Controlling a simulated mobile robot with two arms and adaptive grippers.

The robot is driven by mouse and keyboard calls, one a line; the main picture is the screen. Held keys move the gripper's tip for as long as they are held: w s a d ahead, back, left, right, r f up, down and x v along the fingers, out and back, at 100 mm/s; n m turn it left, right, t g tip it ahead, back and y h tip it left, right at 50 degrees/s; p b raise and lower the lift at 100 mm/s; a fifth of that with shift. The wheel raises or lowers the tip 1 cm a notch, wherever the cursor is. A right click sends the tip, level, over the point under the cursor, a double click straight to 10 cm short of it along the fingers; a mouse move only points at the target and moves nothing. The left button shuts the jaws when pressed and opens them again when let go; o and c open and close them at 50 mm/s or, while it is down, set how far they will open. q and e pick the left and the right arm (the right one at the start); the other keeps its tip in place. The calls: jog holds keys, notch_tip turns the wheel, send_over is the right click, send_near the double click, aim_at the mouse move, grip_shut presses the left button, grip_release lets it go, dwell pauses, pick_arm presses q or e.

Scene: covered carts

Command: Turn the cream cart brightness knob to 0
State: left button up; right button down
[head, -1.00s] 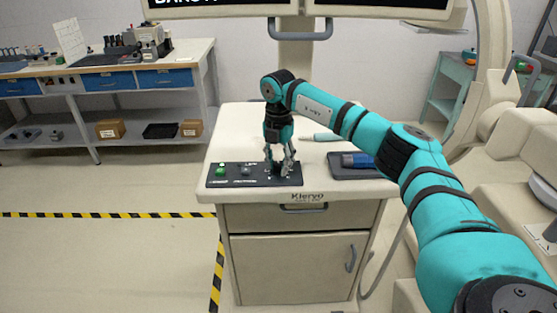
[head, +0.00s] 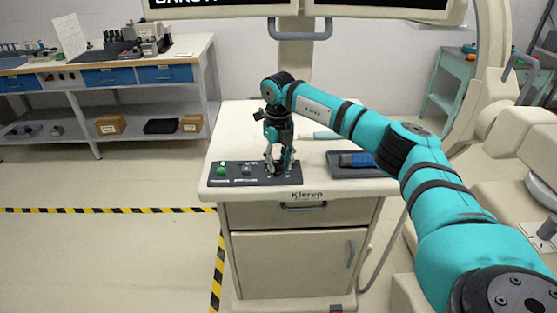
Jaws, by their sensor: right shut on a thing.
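The cream cart (head: 292,247) stands in the middle, with a drawer and a door below its top. A dark control panel (head: 206,178) lies at the front left of its top, with a green button (head: 222,169) and a grey knob or button (head: 246,169). My right gripper (head: 278,172) points down at the right part of the panel and is shut on a small dark knob there. The fingers mostly hide this knob, and its pointer and scale cannot be read. My left gripper is not in view.
A dark tray (head: 345,171) with a blue item (head: 356,160) sits on the cart top, right of my gripper. A light teal tool (head: 326,135) lies behind. A monitor (head: 374,10) hangs above. A workbench (head: 187,50) stands at the back left.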

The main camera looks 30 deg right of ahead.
jog(key=n, duration=0.4)
jog(key=shift+n, duration=0.4)
jog(key=n, duration=0.3)
jog(key=shift+n, duration=0.3)
jog(key=n, duration=0.3)
jog(key=shift+r, duration=0.1)
jog(key=shift+n, duration=2)
jog(key=c, duration=1)
grip_release()
